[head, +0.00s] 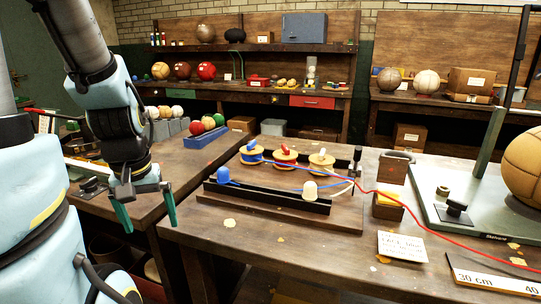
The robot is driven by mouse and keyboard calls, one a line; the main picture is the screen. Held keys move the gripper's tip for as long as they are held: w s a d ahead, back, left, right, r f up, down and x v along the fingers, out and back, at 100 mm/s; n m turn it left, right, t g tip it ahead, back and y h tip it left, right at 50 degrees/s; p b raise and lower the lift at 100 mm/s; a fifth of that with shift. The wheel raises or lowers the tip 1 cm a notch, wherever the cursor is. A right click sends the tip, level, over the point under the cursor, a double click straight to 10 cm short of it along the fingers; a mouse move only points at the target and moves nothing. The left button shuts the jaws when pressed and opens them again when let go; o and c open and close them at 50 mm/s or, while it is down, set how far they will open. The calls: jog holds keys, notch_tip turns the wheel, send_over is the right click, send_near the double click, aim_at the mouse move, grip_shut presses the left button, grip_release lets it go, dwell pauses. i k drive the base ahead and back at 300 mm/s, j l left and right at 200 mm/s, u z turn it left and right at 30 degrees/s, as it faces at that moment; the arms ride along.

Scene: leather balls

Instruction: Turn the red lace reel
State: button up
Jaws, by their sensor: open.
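The red lace reel (284,155) is the middle of three wooden reels on a board (290,213) on the workbench. It has a red handle on top. A reel with a blue handle (251,154) stands to its left and one with a white handle (321,161) to its right. A red lace (420,207) runs from the board to the right across the bench. My gripper (144,212) hangs at the left with its green fingers apart and empty. It is well left of the board and apart from the reels.
A blue spool-like piece (223,175) and a cream one (310,190) stand near a black rail (267,196) at the board's front. A blue rack of balls (205,135) sits behind. A small wooden block stack (388,205), a paper card (402,246) and a ruler (490,281) lie right.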

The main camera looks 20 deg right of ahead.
aim_at(284, 156)
jog(key=z, duration=0.85)
jog(key=i+l+u, duration=0.1)
jog(key=u, duration=0.4)
jog(key=i+l+u, duration=0.15)
jog(key=u, duration=0.35)
jog(key=i+l, duration=0.05)
jog(key=i, duration=0.05)
